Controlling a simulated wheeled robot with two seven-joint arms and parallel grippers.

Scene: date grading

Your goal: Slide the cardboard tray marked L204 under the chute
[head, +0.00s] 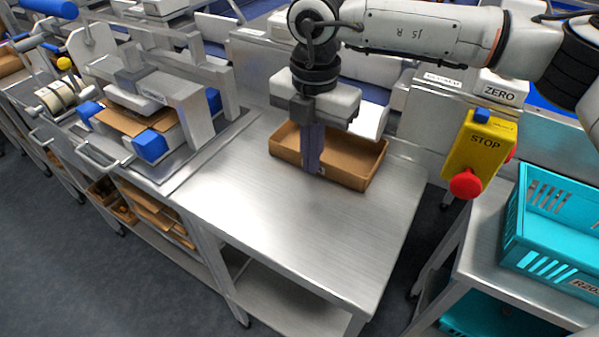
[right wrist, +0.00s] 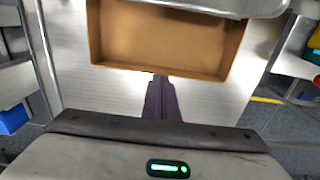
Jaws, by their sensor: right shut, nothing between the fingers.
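The open, empty cardboard tray (head: 345,168) sits on the metal table under my right arm. No mark on it is readable. In the right wrist view the tray (right wrist: 165,40) fills the upper middle. My right gripper (head: 314,168) points down, with its dark fingers shut and empty in front of the tray's near wall. In the right wrist view the fingertips (right wrist: 161,80) are at the outside of that wall; I cannot tell whether they touch it. A pale metal lip, apparently the chute (head: 370,120), shows behind and above the tray, partly hidden by my gripper. My left gripper is not in view.
The steel table (head: 290,230) is bare in front of the tray. A press-like fixture with blue blocks (head: 150,146) stands at left. A yellow stop box with a red button (head: 466,184) hangs at right, near a teal crate (head: 560,225) on a lower table.

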